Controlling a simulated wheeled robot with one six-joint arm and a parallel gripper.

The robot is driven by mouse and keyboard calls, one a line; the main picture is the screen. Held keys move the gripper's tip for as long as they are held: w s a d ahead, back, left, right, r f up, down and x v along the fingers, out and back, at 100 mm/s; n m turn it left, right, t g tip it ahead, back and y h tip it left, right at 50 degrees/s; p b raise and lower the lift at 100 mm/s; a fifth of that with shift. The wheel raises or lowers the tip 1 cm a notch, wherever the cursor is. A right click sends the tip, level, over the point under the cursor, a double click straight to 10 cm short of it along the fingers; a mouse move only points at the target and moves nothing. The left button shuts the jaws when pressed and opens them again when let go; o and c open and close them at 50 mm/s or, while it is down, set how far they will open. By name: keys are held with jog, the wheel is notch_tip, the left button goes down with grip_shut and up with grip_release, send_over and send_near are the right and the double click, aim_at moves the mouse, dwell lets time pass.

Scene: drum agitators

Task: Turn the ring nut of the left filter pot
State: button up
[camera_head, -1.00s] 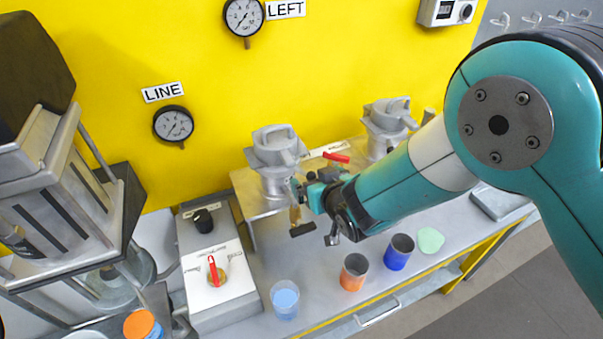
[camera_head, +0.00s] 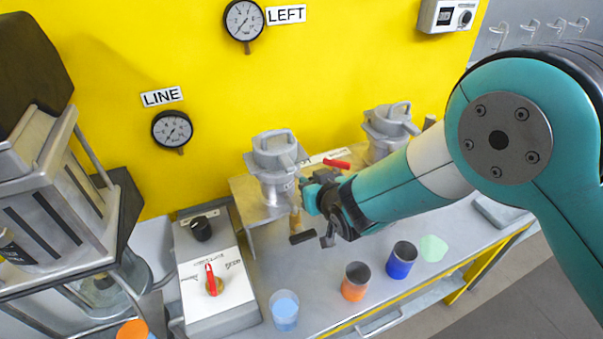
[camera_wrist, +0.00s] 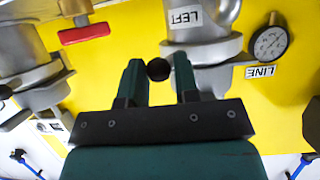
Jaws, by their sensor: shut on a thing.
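The left filter pot (camera_head: 272,160) is a grey metal pot on a raised shelf against the yellow wall. In the wrist view its pale grey body (camera_wrist: 205,30) carries an upside-down LEFT label. Its ring nut (camera_wrist: 215,50) appears as a wide grey collar there. My gripper (camera_head: 306,190) is at the right front side of this pot. In the wrist view my gripper (camera_wrist: 158,76) is shut on a round black knob (camera_wrist: 158,68), which sits between the two fingers in front of the collar. The join between knob and collar is hidden. In the head view the fingertips are mostly hidden.
A second filter pot (camera_head: 388,130) stands to the right, with a red handle (camera_head: 337,164) between the pots. A black-handled drain lever (camera_head: 302,237) hangs below. Cups in orange (camera_head: 355,282), blue (camera_head: 401,261) and clear (camera_head: 284,310) stand on the bench. A switch box (camera_head: 215,295) stands left.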

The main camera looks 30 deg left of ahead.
jog(key=shift+d, duration=0.1)
dwell(0.3)
jog(key=shift+s+a+b, duration=0.2)
jog(key=shift+s+b, duration=0.15)
jog(key=shift+s, duration=0.45)
jog(key=shift+c, duration=0.3)
jog(key=shift+a, duration=0.1)
jog(key=shift+s+a+b, duration=0.2)
jog(key=shift+s+a, duration=0.05)
jog(key=shift+s, duration=0.3)
jog(key=shift+s+a+b, duration=0.2)
jog(key=shift+s+a, duration=0.05)
jog(key=shift+s, duration=0.25)
